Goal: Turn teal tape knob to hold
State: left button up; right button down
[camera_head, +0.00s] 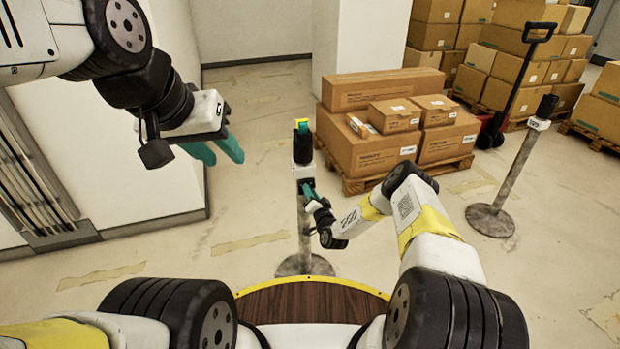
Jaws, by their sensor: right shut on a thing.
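A stanchion post with a black head (302,146) stands upright in the middle, with yellow and teal marks on its top. A white collar (304,171) sits below the head. My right gripper (309,188) reaches in from the right at the post's front, just below the collar. Its teal fingers are shut on a small part there, apparently the tape knob, which the fingers mostly hide. The knob's turn position cannot be read. My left gripper (226,158) hangs in the air to the left of the post, its two teal fingers apart and empty.
A pallet of cardboard boxes (369,150) stands behind the post to the right. A second stanchion (515,165) and a pallet jack (510,90) are further right. A round wooden top with a yellow rim (310,281) is in front. Floor left of the post is clear.

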jog(key=shift+f, duration=0.1)
dwell(0.5)
jog(key=c, duration=1.2)
grip_release()
jog(key=v, duration=0.8)
jog(key=shift+w, duration=0.1)
